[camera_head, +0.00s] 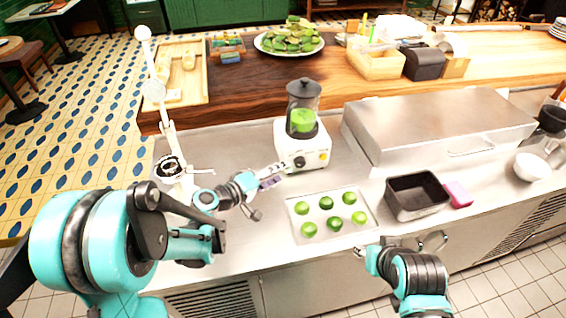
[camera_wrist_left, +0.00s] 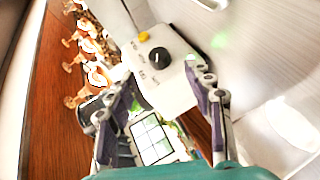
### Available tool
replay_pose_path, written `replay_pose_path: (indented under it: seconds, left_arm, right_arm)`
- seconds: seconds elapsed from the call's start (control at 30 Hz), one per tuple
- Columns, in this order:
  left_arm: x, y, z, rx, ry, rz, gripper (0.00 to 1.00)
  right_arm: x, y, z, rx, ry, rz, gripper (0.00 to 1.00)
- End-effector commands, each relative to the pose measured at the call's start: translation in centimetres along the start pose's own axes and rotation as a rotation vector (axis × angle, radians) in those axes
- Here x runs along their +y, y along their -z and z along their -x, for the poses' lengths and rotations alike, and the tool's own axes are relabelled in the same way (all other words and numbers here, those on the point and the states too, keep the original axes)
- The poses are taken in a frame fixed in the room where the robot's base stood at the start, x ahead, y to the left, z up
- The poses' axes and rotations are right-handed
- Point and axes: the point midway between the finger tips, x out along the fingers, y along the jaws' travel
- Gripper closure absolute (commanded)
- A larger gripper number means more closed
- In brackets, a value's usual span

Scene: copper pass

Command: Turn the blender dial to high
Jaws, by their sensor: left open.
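The blender (camera_head: 302,130) stands on the steel counter, with a white base, a dark lid and green contents in its jar. Its black dial (camera_head: 299,161) is on the front face, with a yellow button (camera_head: 323,157) to the right. My left gripper (camera_head: 277,176) is just in front and left of the base. In the left wrist view, the dial (camera_wrist_left: 160,58) shows between the open fingers of the left gripper (camera_wrist_left: 158,74), apart from both. The dial's setting is too small to read. My right gripper (camera_head: 408,243) is low at the counter's front edge, its fingers unclear.
A tray of several limes (camera_head: 296,228) lies in front of the blender. A dark pan (camera_head: 417,197) and a pink sponge (camera_head: 458,194) are right of it. A white stand (camera_head: 166,120) rises at left. A steel box (camera_head: 440,128) stands behind right.

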Motion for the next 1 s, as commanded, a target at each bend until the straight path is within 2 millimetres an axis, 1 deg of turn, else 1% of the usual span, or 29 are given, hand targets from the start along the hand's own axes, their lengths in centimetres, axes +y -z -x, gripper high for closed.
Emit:
replay_pose_path:
  seconds: [0.13, 0.4, 0.5, 0.63, 0.87, 0.9, 0.97, 1.0]
  left_arm:
    - [-0.1, -0.1, -1.7, -0.003, -0.005, 0.002, 0.48]
    - [-0.1, -0.1, -6.2, -0.002, -0.003, 0.001, 0.48]
    - [-0.1, -0.1, -7.1, -0.001, -0.003, 0.002, 0.48]
    - [0.0, 0.0, -7.7, -0.001, -0.003, 0.002, 0.48]
    - [0.0, 0.0, -7.7, 0.000, -0.002, 0.002, 0.48]
    - [0.0, 0.0, -7.7, 0.000, -0.002, 0.002, 0.58]
    - [0.0, 0.0, -7.7, 0.000, -0.002, 0.002, 0.74]
    - [0.0, 0.0, -7.7, 0.000, -0.002, 0.002, 0.85]
  right_arm:
    - [0.0, -0.3, -0.5, 0.000, 0.000, 0.000, 0.60]
    - [0.0, -1.0, -1.4, 0.000, 0.000, 0.000, 0.60]
    - [0.0, -1.2, -1.6, 0.000, 0.000, 0.000, 0.60]
    - [0.0, -1.2, -1.7, 0.000, 0.000, 0.000, 0.60]
    - [0.0, -1.2, -1.6, 0.000, 0.000, 0.000, 0.60]
    - [0.0, -1.2, -1.6, 0.000, 0.000, 0.000, 0.60]
    - [0.0, -1.2, -1.6, 0.000, 0.000, 0.000, 0.60]
    - [0.0, -1.2, -1.6, 0.000, 0.000, 0.000, 0.60]
